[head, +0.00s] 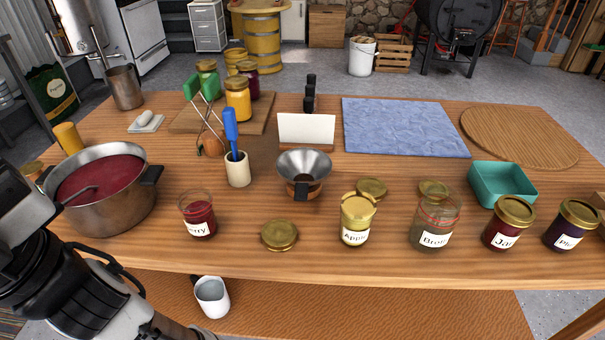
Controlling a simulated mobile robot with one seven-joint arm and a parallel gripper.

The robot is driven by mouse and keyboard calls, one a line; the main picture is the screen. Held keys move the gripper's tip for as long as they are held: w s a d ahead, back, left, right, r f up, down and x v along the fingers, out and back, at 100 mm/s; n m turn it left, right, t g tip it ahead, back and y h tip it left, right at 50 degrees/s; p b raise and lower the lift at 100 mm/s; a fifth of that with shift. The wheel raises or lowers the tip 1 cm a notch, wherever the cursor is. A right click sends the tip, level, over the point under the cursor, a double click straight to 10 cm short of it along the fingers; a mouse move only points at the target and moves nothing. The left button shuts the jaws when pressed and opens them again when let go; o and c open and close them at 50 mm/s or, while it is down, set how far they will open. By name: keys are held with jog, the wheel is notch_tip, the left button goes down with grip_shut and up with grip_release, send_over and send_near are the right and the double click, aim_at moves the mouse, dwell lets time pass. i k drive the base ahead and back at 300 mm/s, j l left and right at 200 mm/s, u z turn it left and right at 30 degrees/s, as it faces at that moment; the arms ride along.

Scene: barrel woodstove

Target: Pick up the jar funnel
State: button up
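The jar funnel (304,163) is a wide grey metal cone near the middle of the wooden table (330,255). It sits wide end up, in or on a small brown holder (302,191) with a black part at its front. Its lower end is hidden, so I cannot tell how it is held. My arm shows at the lower left, well apart from the funnel. The fingers of my gripper are not visible in this view.
A large pot (107,220) of red jam with a ladle stands left, near my arm. A utensil crock (238,171) stands left of the funnel. Jars, including a yellow one (356,222), and lids line the front. A blue cloth (402,128) lies behind right.

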aim_at(314, 165)
jog(key=j+z, duration=0.15)
jog(key=z, duration=0.3)
jog(key=j+z, duration=0.2)
jog(key=z, duration=0.25)
jog(key=k+j+z, duration=0.25)
jog(key=j, duration=0.15)
jog(key=k+j+z, duration=0.3)
jog(key=k+j, duration=0.1)
jog(key=j, duration=1.05)
jog(key=i+j, duration=0.15)
jog(key=j, duration=0.15)
jog(key=i+j, duration=0.15)
jog(key=j, duration=0.15)
jog(key=z, duration=0.05)
